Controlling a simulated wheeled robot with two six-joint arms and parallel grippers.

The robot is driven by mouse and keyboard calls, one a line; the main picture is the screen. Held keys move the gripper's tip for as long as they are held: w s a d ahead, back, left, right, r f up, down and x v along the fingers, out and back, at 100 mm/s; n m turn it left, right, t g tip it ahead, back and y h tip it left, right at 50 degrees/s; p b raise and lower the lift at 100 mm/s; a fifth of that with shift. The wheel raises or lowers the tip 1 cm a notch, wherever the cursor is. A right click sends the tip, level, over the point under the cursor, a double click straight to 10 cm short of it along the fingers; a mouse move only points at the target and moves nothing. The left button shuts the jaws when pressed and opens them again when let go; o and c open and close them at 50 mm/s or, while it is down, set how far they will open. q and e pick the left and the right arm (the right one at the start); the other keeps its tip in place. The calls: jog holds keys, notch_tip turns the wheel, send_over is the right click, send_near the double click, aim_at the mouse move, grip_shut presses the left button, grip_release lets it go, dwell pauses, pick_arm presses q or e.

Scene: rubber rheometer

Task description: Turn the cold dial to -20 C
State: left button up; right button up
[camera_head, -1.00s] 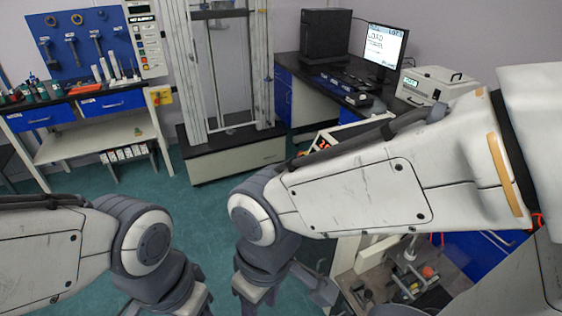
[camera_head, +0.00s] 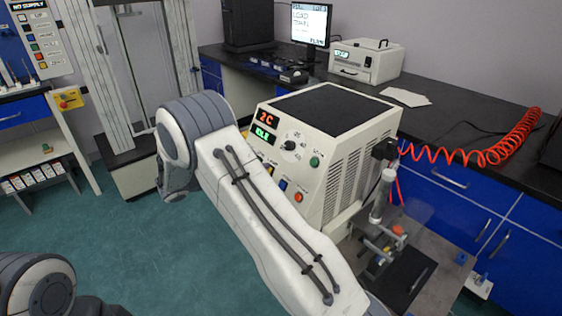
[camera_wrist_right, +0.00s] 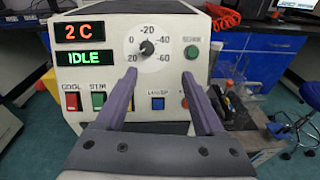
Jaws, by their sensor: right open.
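The cold dial is a small black knob (camera_wrist_right: 147,47) on a white round scale, marked 20, 0, -20, -40 and -60, on the cream machine's front panel. It also shows in the head view (camera_head: 290,145). I cannot tell exactly where its pointer stands. My right gripper (camera_wrist_right: 159,78) is open and empty, facing the panel. In the wrist view its two fingers sit left and right below the dial, apart from it. In the head view my right arm covers part of the panel. My left arm's gripper is out of the head view.
The panel has red displays reading 2 C (camera_wrist_right: 78,32) and green IDLE (camera_wrist_right: 84,58). A bench fixture (camera_head: 380,210) stands right of the machine. Open floor lies left.

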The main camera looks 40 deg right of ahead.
aim_at(287, 146)
jog(key=shift+n+t+h, duration=0.5)
jog(key=shift+n+h, duration=0.2)
jog(key=shift+h, duration=0.1)
jog(key=w+d, duration=0.1)
jog(key=d, duration=0.3)
jog(key=w+d+f, duration=0.1)
jog(key=d, duration=0.3)
jog(key=w+d+f, duration=0.1)
jog(key=d, duration=0.3)
jog(key=shift+w+d, duration=0.1)
jog(key=shift+d, duration=0.3)
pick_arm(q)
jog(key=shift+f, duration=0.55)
pick_arm(e)
jog(key=shift+c, duration=0.3)
